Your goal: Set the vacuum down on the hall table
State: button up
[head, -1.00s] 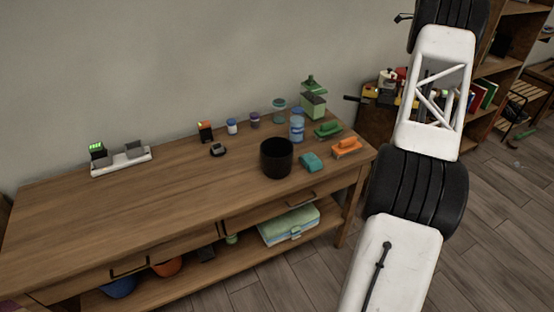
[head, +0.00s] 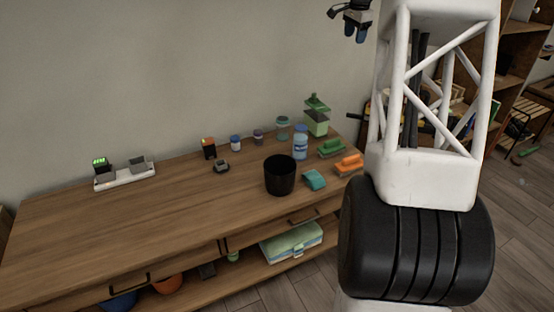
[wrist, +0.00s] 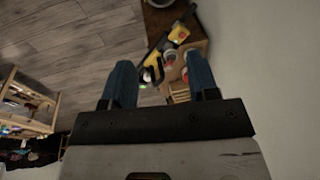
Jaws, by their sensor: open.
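A long wooden table (head: 120,215), which looks like the hall table, stands along the wall in the head view. A yellow and black tool (wrist: 172,42), which may be the vacuum, lies on a small brown surface ahead of my gripper in the wrist view. In the head view only a bit of yellow and black (head: 367,112) shows beside my arm, which hides most of it. My gripper (head: 355,32) is high near the wall at the top of the head view. Its blue fingers (wrist: 160,80) are apart and empty, and the yellow tool is beyond them.
A black cup (head: 280,176), blue bottle (head: 300,142), green dispenser (head: 317,118), teal sponge (head: 314,180) and brushes crowd the table's right end. A white charger (head: 125,176) stands at the back left. The table's left and middle front are bare. Shelves (head: 520,60) stand at right.

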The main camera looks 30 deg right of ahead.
jog(key=s+a+r+n, duration=0.1)
jog(key=s+a+n, duration=0.35)
jog(key=a, duration=0.75)
jog(key=s+a+n, duration=0.1)
jog(key=s+a, duration=0.7)
jog(key=a, duration=0.3)
jog(key=s+a+r+n, duration=0.1)
jog(key=s+a+n, duration=0.35)
jog(key=a, duration=0.75)
jog(key=s+a+f+n, duration=0.2)
jog(key=s+a+f, duration=0.3)
jog(key=s, duration=0.5)
jog(key=s+a+f+n+y, duration=0.1)
jog(key=s+a+f+n, duration=0.2)
jog(key=s, duration=0.7)
jog(key=s+a+f+n, duration=0.2)
jog(key=s+a+f, duration=0.4)
jog(key=s+a, duration=0.4)
jog(key=shift+s+a+f+n+t, duration=0.3)
jog(key=shift+a+f+t, duration=0.1)
jog(key=shift+a, duration=0.1)
jog(key=shift+o, duration=0.3)
jog(key=shift+w, duration=0.15)
